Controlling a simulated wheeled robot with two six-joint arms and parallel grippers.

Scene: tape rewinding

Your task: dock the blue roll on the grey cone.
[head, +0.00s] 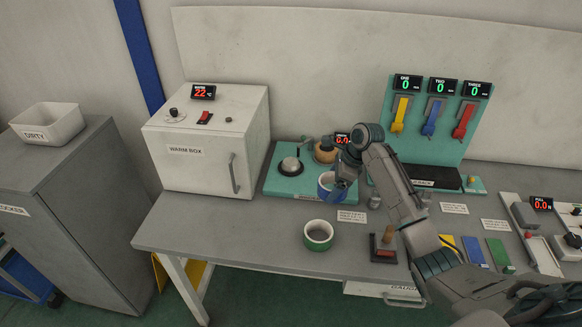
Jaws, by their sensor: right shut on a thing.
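The blue roll (326,192) is a short ring with a blue outside and a pale inside. My right gripper (342,177) is shut on its wall and partly covers its right side. The roll is at the front right of the teal base plate (279,187); I cannot tell whether it touches anything below. The grey cone (291,166) stands on the plate's left part, to the left of the roll and apart from it. Nothing sits around the cone. My left gripper is not in view.
A tan round piece (325,152) stands behind the blue roll, by a red display. A green roll (318,236) lies near the front edge. The warm box (205,145) stands left of the plate. My right arm covers the bench's middle right.

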